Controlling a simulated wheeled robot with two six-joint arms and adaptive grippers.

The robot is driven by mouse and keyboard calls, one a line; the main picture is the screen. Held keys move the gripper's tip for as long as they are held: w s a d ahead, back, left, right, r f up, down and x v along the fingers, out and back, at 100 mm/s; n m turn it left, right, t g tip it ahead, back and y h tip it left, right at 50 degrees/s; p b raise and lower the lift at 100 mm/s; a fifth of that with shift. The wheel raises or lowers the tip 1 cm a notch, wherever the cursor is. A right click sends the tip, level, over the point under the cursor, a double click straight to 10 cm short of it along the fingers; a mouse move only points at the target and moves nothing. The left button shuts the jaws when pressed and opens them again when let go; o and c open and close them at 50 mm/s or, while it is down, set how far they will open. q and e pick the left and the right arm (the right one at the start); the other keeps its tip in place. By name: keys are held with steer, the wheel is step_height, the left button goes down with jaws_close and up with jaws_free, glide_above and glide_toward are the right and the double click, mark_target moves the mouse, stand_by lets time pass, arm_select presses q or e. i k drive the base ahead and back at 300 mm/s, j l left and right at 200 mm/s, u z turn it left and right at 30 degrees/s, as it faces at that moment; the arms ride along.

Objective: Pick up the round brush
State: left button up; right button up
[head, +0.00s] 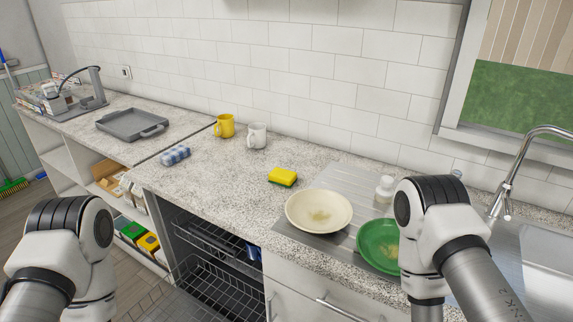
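I cannot make out a round brush for certain. A small white knobbed object (384,188) stands on the ribbed drainboard behind the plates; it may be the brush, but its bristles cannot be made out. Neither gripper shows. Only bent links of my two arms are in view, at the lower left and the lower right. My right arm partly covers the green plate and the sink area.
A cream plate (319,211) and a green plate (377,246), both with food residue, lie on the drainboard (342,179). A yellow-green sponge (283,177), yellow mug (225,126) and white mug (257,136) stand on the counter. Below, an open dishwasher rack (210,265) juts out.

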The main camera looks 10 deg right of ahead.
mark_target(384, 193)
steer(key=z, duration=0.85)
steer(key=k+l+u, duration=0.15)
steer(key=l+u, duration=0.2)
